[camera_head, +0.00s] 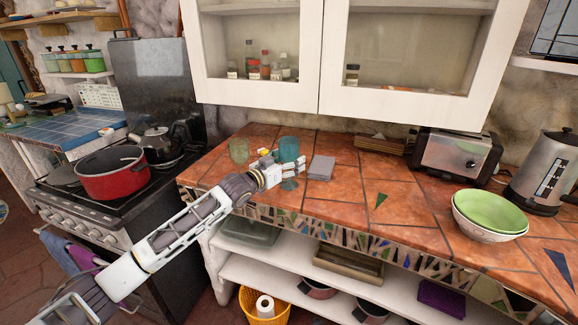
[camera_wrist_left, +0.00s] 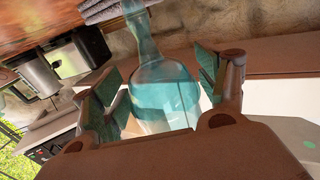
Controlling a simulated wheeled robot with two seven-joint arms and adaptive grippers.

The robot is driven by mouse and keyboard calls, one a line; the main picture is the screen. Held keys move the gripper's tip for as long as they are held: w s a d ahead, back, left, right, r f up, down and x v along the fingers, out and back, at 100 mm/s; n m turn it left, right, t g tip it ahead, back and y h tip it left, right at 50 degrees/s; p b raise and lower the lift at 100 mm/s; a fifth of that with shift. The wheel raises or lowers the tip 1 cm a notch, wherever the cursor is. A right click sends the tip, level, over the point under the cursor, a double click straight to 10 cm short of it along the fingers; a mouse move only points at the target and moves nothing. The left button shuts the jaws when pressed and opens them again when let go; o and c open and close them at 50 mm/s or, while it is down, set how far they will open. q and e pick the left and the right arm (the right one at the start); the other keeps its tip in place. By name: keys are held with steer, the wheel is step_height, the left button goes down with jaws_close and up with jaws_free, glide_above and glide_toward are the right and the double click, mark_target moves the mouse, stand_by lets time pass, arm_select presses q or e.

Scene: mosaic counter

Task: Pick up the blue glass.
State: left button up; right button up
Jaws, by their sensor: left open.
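The blue glass (camera_head: 288,146) is a teal, see-through stemmed glass on the tiled counter (camera_head: 340,205). In the head view my left gripper (camera_head: 290,168) crosses in front of its middle; its bowl shows above the fingers and its foot below. In the left wrist view the glass (camera_wrist_left: 165,95) lies between the two spread fingers of the left gripper (camera_wrist_left: 162,75), with a gap visible to the right finger. I cannot tell whether the left finger touches it. The left gripper is open. My right gripper is not in view.
A greenish glass (camera_head: 238,150) stands left of the blue glass. A grey folded cloth (camera_head: 321,167) lies close to its right. A toaster (camera_head: 454,155), a green-lined bowl (camera_head: 490,213) and a kettle (camera_head: 544,172) stand farther right. Wall cabinets (camera_head: 320,100) hang above. Bare tiles lie right of the cloth.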

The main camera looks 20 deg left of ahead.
arm_select(q)
steer(key=c, duration=1.3)
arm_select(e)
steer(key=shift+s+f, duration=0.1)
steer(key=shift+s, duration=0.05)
arm_select(q)
steer(key=shift+r, duration=0.1)
steer(key=shift+r, duration=0.55)
step_height(320, 180, up, 9)
steer(key=shift+f+p, duration=0.1)
steer(key=shift+p, duration=0.65)
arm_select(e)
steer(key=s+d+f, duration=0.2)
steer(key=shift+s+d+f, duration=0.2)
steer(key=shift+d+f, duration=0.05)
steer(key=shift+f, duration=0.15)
